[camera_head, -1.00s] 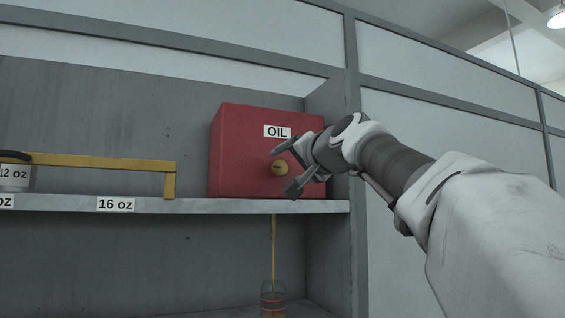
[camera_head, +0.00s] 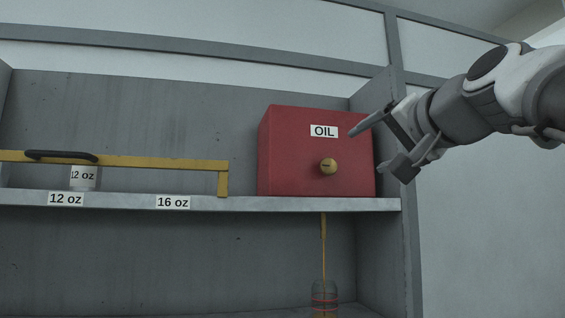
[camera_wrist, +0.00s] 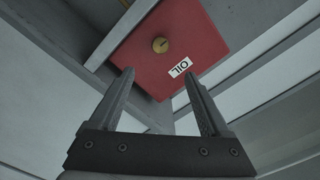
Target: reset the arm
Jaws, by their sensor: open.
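My gripper (camera_head: 380,142) is open and empty, to the right of the red oil box (camera_head: 290,150) and apart from its knob in the head view. Its two fingers (camera_wrist: 158,88) are spread in the wrist view, with nothing between them. The box carries an OIL label (camera_head: 324,131) and a round yellow knob (camera_head: 328,166). The box, label and knob (camera_wrist: 160,45) also show beyond the fingertips in the wrist view. My arm comes in from the upper right.
The box stands on a grey shelf (camera_head: 300,204) with 12 oz and 16 oz labels. A yellow bar with a black handle (camera_head: 62,156) and a 12 oz cup (camera_head: 84,178) are at left. Below the box, a thin amber stream (camera_head: 324,262) runs down to a clear container (camera_head: 324,298).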

